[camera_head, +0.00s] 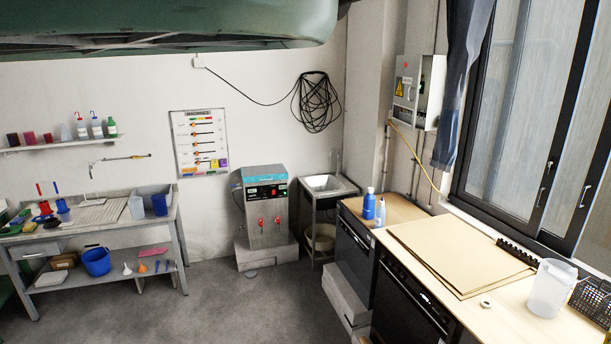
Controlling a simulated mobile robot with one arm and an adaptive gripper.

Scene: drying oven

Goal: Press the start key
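I cannot make out a start key in this view. A boxy metal appliance (265,205) stands at the back wall. Two black-fronted appliances stand under the right-hand counter, one farther back (354,258) and one nearer (408,305). The nearer one has small light marks on its front. I cannot tell which of these is the drying oven. My gripper is not in view.
The grey floor (215,305) is open in the middle. A metal workbench (185,212) with labware stands left, a small sink (327,184) right of the metal appliance. The wooden counter (480,310) on the right holds flat boards, a clear jug (551,288) and a blue bottle (369,204).

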